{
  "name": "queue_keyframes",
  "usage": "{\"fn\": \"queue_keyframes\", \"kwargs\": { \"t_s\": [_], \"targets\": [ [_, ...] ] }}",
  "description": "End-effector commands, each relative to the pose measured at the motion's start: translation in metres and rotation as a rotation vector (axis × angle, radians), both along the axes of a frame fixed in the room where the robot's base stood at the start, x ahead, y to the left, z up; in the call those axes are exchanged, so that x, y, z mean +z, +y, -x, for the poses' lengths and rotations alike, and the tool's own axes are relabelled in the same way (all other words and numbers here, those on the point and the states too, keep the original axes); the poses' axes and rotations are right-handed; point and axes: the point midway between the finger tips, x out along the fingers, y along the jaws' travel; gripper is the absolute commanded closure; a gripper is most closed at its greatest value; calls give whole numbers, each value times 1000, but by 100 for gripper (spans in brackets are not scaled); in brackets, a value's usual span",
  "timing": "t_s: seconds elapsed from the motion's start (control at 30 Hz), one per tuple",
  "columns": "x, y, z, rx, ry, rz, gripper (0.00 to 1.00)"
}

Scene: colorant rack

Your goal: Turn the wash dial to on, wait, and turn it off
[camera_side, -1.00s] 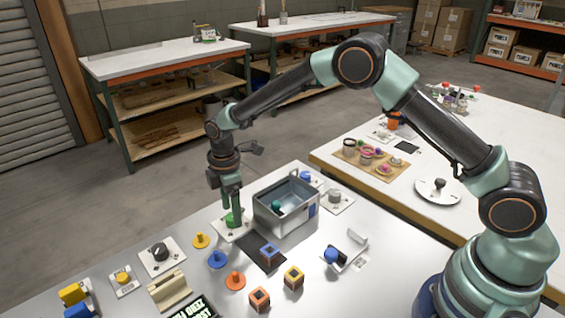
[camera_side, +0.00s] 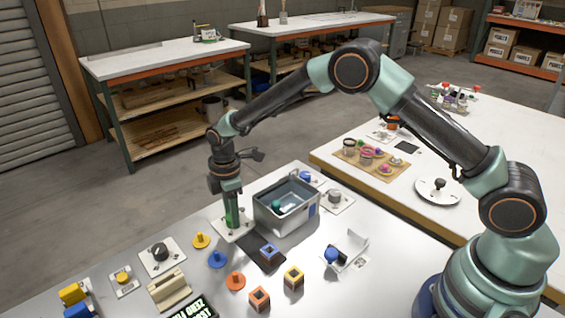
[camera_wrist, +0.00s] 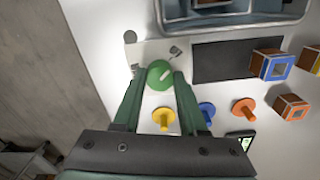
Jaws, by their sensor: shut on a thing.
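The green wash dial (camera_wrist: 158,75) sits on a white plate (camera_wrist: 147,52) beside a grey basin. In the wrist view it lies between my two fingertips, with a pale mark slanting across its top. My gripper (camera_side: 232,221) points straight down and is shut on the dial. In the side view the fingers hide most of the dial. The grey metal basin (camera_side: 262,210) stands just right of the dial and holds a teal thing (camera_side: 277,206).
Yellow (camera_side: 201,240), blue (camera_side: 217,259) and orange (camera_side: 236,281) pegs stand nearby. A black-knobbed plate (camera_side: 160,252) is further left.

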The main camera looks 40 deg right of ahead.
Motion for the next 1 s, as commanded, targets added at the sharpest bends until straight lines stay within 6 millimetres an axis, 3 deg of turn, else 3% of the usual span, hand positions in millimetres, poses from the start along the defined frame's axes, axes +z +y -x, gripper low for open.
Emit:
{"fn": "queue_keyframes", "kwargs": {
  "t_s": [0.27,1.0],
  "targets": [
    [0,0,0,-149,2,0,100],
    [0,0,1,-841,3,2,100]
  ]
}}
